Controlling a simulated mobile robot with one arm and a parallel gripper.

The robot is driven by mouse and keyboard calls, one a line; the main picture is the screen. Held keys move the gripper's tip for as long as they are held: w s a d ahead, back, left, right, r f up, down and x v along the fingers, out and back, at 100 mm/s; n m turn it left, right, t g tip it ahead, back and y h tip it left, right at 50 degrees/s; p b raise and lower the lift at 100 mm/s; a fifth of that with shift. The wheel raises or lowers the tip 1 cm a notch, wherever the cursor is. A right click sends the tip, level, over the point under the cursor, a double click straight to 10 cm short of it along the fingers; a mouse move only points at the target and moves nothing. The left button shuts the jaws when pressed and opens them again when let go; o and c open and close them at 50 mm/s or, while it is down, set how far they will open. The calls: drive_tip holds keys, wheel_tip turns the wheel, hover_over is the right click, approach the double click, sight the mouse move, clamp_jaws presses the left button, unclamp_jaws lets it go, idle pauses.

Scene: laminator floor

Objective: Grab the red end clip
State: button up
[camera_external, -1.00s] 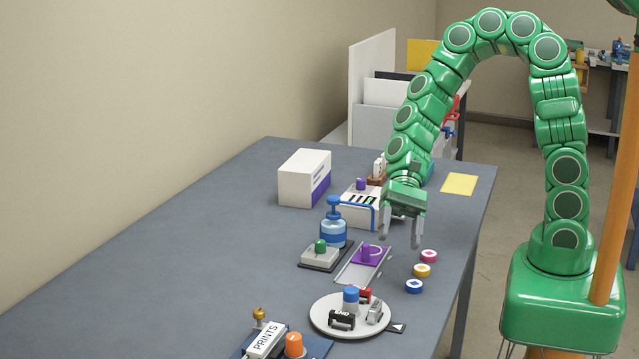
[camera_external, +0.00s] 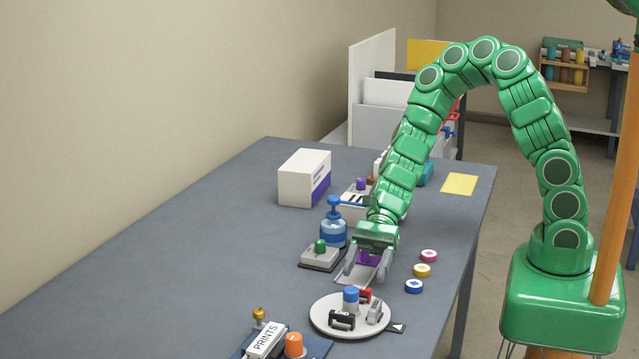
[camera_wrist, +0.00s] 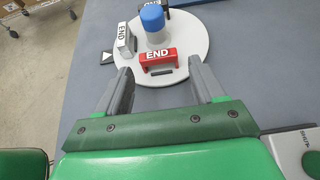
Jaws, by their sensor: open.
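The red end clip (camera_wrist: 158,58) stands on a round white turntable (camera_wrist: 195,68), with white "END" lettering, in front of a blue-capped post (camera_wrist: 153,22). In the external view the red clip (camera_external: 365,294) shows partly behind the blue-capped post (camera_external: 350,298). A grey end clip (camera_wrist: 125,42) and a black end clip (camera_external: 342,320) stand on the same disc. My gripper (camera_wrist: 158,88) is open and empty. Its fingers point toward the disc, and the red clip lies ahead of the gap between them, apart from both fingers.
Pink (camera_external: 429,256), yellow (camera_external: 422,271) and blue (camera_external: 414,287) round tokens lie right of my gripper. A blue pump bottle (camera_external: 333,228) and a green-knobbed block (camera_external: 320,255) stand to its left. The PRINTS holder (camera_external: 265,340) is at the front. The table's left side is clear.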

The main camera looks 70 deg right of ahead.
sight(359, 288)
drive_tip(key=shift+x, duration=2.95)
drive_tip(key=shift+s+r, duration=0.1)
drive_tip(key=shift+r, duration=0.05)
drive_tip(key=c, duration=0.7)
drive_tip(key=shift+r, duration=5)
